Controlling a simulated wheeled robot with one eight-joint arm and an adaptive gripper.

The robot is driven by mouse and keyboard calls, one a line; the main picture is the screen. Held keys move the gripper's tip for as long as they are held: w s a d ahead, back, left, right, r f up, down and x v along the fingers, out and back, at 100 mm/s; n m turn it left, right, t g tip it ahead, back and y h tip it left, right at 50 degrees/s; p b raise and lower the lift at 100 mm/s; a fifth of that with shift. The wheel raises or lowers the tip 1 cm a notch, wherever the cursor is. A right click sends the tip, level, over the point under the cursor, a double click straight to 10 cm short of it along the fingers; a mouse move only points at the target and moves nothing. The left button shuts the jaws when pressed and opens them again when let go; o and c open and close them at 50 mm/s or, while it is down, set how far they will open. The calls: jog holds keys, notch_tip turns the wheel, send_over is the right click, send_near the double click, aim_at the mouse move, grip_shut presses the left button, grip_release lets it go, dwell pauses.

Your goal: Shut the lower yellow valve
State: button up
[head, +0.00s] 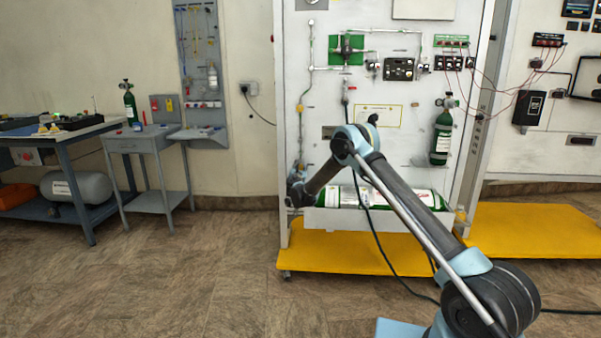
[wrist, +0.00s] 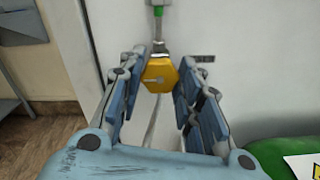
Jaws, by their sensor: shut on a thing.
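The lower yellow valve (wrist: 160,76) is in the wrist view, a yellow handle on a thin vertical pipe with a green fitting above it. My gripper (wrist: 167,68) has its fingers on the left and right of the yellow handle and is shut on it. In the head view my arm reaches to the lower left of the white panel (head: 355,95), and the lower valve is not clear there. Another yellow valve (head: 300,108) shows higher on the same pipe, above my gripper.
A green cylinder (head: 423,197) lies in a white trough to the right of my gripper and also shows in the wrist view (wrist: 283,154). A yellow base plate (head: 330,255) is below. Another green cylinder (head: 441,135) hangs on the panel.

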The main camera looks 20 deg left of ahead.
jog(key=shift+d+m, duration=0.1)
jog(key=shift+m, duration=0.2)
jog(key=m, duration=0.3)
jog(key=shift+w+d+f+m, duration=0.1)
jog(key=shift+m, duration=1.8)
jog(key=shift+d, duration=0.1)
jog(key=o, duration=1)
jog(key=shift+o, duration=0.2)
